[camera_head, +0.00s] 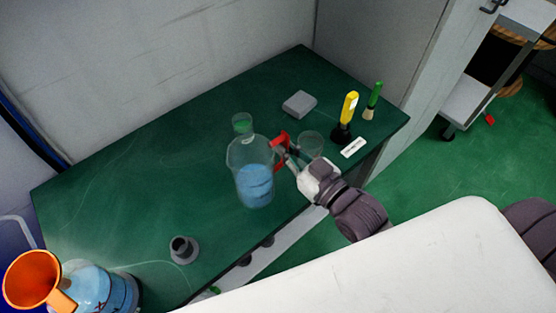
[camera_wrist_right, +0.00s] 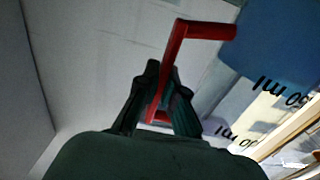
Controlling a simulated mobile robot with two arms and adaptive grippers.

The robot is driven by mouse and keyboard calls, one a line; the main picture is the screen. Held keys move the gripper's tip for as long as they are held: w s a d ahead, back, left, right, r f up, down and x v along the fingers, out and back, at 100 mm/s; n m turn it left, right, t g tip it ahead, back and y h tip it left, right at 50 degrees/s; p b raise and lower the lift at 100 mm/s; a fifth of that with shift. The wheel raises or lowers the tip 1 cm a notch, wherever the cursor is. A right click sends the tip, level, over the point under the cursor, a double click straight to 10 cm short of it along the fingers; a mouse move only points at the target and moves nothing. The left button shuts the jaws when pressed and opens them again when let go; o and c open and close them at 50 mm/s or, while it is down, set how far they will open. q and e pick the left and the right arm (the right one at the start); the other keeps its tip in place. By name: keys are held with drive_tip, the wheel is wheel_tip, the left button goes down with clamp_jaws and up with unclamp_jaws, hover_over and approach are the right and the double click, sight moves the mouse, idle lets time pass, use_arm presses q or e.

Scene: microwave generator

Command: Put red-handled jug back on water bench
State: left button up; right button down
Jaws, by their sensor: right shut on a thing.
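The clear jug (camera_head: 254,178) with blue liquid and a red handle (camera_head: 281,141) is upright over the middle of the green bench (camera_head: 120,200). I cannot tell whether its base touches the bench. My right gripper (camera_head: 287,158) is shut on the red handle, on the jug's right side. In the right wrist view, the two dark fingers of the right gripper (camera_wrist_right: 160,100) close around the red handle (camera_wrist_right: 208,30), and the jug's blue side (camera_wrist_right: 275,45) with volume marks is at the right. My left gripper is not in view.
A small greenish beaker (camera_head: 243,125) stands behind the jug, and a clear glass (camera_head: 311,144) is right of it. A grey block (camera_head: 299,104), yellow tool (camera_head: 348,108), green tool (camera_head: 374,97) and white label (camera_head: 353,147) are farther right.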

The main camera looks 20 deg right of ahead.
sight(283, 165)
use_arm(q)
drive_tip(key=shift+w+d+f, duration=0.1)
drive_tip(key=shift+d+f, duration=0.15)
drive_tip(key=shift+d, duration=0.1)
use_arm(e)
drive_tip(key=shift+w+a+f, duration=0.1)
drive_tip(key=shift+a+f, duration=0.1)
drive_tip(key=shift+f, duration=0.6)
drive_tip(key=shift+w+a+f, duration=0.1)
drive_tip(key=shift+a+f, duration=0.1)
drive_tip(key=shift+f, duration=0.55)
drive_tip(key=shift+a+f, duration=0.2)
drive_tip(key=shift+f, duration=0.6)
drive_tip(key=c, duration=1.8)
unclamp_jaws()
drive_tip(key=shift+f+b, duration=0.25)
drive_tip(key=shift+b, duration=0.05)
drive_tip(key=o, duration=0.5)
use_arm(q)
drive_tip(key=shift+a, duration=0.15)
use_arm(e)
drive_tip(key=shift+r, duration=0.1)
